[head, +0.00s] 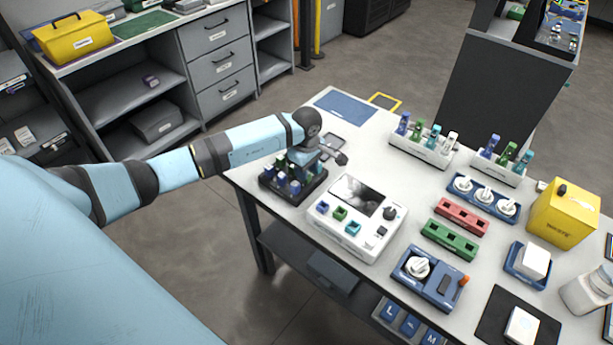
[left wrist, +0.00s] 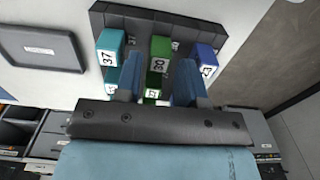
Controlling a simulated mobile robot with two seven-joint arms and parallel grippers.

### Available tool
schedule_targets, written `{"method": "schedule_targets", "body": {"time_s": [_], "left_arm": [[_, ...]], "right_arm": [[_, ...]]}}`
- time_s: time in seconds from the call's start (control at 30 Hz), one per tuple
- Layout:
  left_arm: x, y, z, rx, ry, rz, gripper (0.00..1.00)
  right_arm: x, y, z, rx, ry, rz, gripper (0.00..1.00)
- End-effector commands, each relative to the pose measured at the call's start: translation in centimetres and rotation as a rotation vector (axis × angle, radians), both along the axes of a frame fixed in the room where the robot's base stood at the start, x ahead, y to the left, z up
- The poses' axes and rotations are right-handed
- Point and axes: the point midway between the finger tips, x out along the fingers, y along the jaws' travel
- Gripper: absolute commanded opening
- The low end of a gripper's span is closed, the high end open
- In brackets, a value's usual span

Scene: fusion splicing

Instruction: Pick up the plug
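A dark rack (head: 311,186) with several coloured plugs stands at the table's near left edge. It also shows in the left wrist view (left wrist: 103,22). There I see a teal plug marked 37 (left wrist: 109,55), a green plug marked 30 (left wrist: 159,54) and a blue plug marked 23 (left wrist: 206,60). Another green plug (left wrist: 153,87) is partly hidden lower down. My left gripper (head: 298,167) is over the rack, pointing down. In the left wrist view its fingers (left wrist: 159,72) are apart, one on each side of the green plugs; I see no clear contact. My right gripper is out of view.
A white device with a screen (head: 343,218) stands close right of the rack. Plug holders (head: 420,151), a red block (head: 461,215), a green block (head: 449,240) and a yellow box (head: 562,213) stand farther right. A blue mat (head: 345,107) lies behind.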

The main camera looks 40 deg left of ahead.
Motion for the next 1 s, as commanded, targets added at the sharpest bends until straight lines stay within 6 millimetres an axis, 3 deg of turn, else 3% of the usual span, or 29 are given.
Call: {"method": "schedule_targets", "body": {"time_s": [0.2, 0.43, 0.57, 1.0], "left_arm": [[0.0, 0.0, -2.3, -0.001, 0.0, -0.001, 0.36], [0.0, 0.0, -2.4, 0.0, -0.001, -0.001, 0.36], [0.0, 0.0, -2.4, 0.0, -0.001, -0.001, 0.06], [0.1, 0.0, -1.8, 0.0, -0.003, -0.001, 0.06]], "right_arm": [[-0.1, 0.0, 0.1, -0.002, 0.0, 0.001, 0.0], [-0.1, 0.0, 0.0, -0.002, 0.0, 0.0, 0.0], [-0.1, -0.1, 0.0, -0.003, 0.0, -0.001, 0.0], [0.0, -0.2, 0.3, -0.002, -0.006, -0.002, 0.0]]}}
